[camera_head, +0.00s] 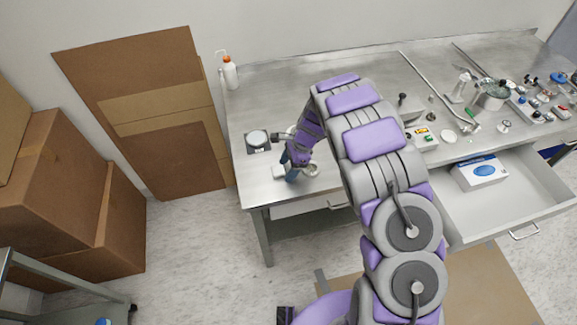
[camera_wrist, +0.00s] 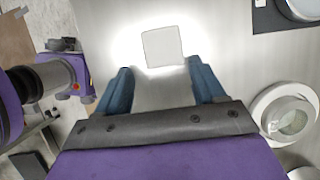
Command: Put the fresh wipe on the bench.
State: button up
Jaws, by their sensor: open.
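A white square wipe (camera_wrist: 162,48) appears to lie flat on the metal bench (camera_wrist: 240,85), just beyond my fingertips in the wrist view. In the head view a small white patch of it (camera_head: 279,171) shows at the left end of the bench (camera_head: 300,80), partly hidden by my gripper (camera_head: 296,165). In the wrist view my gripper (camera_wrist: 162,80) is open, its blue fingers apart with only bare metal between them. I see no contact between fingers and wipe.
A dark square device with a round plate (camera_head: 257,140) stands behind the gripper. A round metal-rimmed dish (camera_wrist: 287,115) is close at right. A white bottle (camera_head: 230,73) stands at the back. An open drawer (camera_head: 490,205) holds a wipe box (camera_head: 479,172). Cardboard (camera_head: 150,110) leans at left.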

jog(key=shift+a, duration=1.15)
jog(key=shift+a+r, duration=0.25)
jog(key=s+d+r+n+h+p, duration=0.1)
jog(key=s+d+r, duration=0.1)
jog(key=d+r, duration=0.45)
jog(key=s+d+r+n+p, duration=0.1)
jog(key=d+r, duration=0.2)
jog(key=r, duration=0.7)
jog(key=s+d+r+n+h, duration=0.1)
jog(key=s+d+r+n, duration=0.15)
jog(key=s+r, duration=0.6)
jog(key=s+d+r+n, duration=0.1)
jog(key=s+n, duration=0.2)
jog(key=s, duration=0.6)
jog(key=s+d+r+n+h, duration=0.1)
jog(key=s+n, duration=0.3)
jog(key=s, duration=0.6)
jog(key=s+d+r+n+h, duration=0.1)
jog(key=s+d+n, duration=0.2)
jog(key=s, duration=0.6)
jog(key=shift+s+d+r+g, duration=0.2)
jog(key=shift+s+d+g, duration=0.05)
jog(key=shift+g, duration=0.05)
